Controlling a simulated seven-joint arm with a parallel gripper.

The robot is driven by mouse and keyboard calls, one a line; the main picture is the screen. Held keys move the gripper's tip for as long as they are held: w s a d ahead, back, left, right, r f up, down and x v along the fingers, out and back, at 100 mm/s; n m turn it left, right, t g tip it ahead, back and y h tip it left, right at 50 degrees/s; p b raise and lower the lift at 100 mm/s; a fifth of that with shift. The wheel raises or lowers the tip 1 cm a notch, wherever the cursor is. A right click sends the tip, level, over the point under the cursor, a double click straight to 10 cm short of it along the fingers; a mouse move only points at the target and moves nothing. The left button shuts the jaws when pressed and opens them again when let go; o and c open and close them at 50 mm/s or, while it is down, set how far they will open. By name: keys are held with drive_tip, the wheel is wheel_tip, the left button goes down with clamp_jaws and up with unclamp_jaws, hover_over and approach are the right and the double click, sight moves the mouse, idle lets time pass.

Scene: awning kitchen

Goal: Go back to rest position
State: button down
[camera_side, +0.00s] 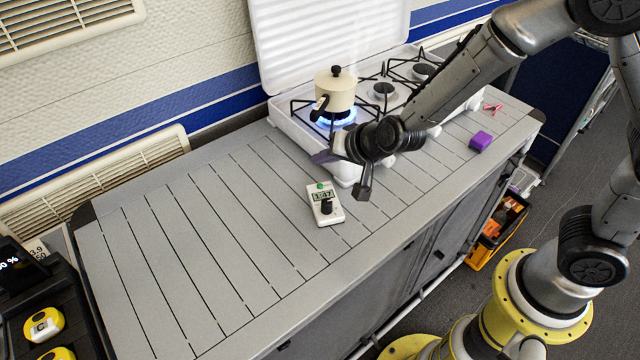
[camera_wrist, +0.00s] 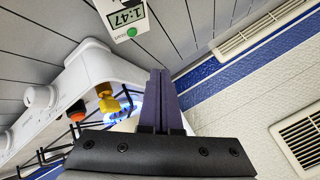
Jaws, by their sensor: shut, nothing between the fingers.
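My gripper (camera_side: 322,156) is shut and empty, held in the air in front of the stove's near left corner. Its closed dark fingers also show in the wrist view (camera_wrist: 160,100). A cream pot (camera_side: 336,92) with a dark lid knob sits on the stove (camera_side: 345,165) over a lit blue flame (camera_side: 333,117). A white timer (camera_side: 325,204) with a green button and a dark knob lies on the slatted counter, left of and below my gripper in the side view. The timer's display reads 1:47 in the wrist view (camera_wrist: 127,17).
A purple block (camera_side: 481,141) and a small pink item (camera_side: 493,108) lie on the counter right of the stove. The counter's left part (camera_side: 190,250) is clear. The raised white stove lid (camera_side: 325,40) stands behind the burners. An orange crate (camera_side: 497,230) is on the floor.

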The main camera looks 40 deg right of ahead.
drive_tip(key=s+d+r+t, duration=0.2)
drive_tip(key=d+r, duration=0.2)
drive_tip(key=r, duration=0.6)
drive_tip(key=s+d+r+t, duration=0.15)
drive_tip(key=d+r, duration=0.25)
drive_tip(key=r, duration=0.6)
drive_tip(key=s+d+r+n+g, duration=0.1)
drive_tip(key=s+n, duration=0.1)
drive_tip(key=s, duration=0.5)
drive_tip(key=s+d+r+n+g, duration=0.1)
drive_tip(key=s+d+n, duration=0.1)
drive_tip(key=s, duration=0.5)
drive_tip(key=s+d+f+n+g+h, duration=0.1)
drive_tip(key=s+f+g, duration=0.4)
drive_tip(key=s, duration=0.5)
wheel_tip(320, 180, down, 2)
drive_tip(key=d+n, duration=0.1)
drive_tip(key=n, duration=0.1)
drive_tip(key=shift+s+n, duration=0.35)
drive_tip(key=shift+n, duration=0.05)
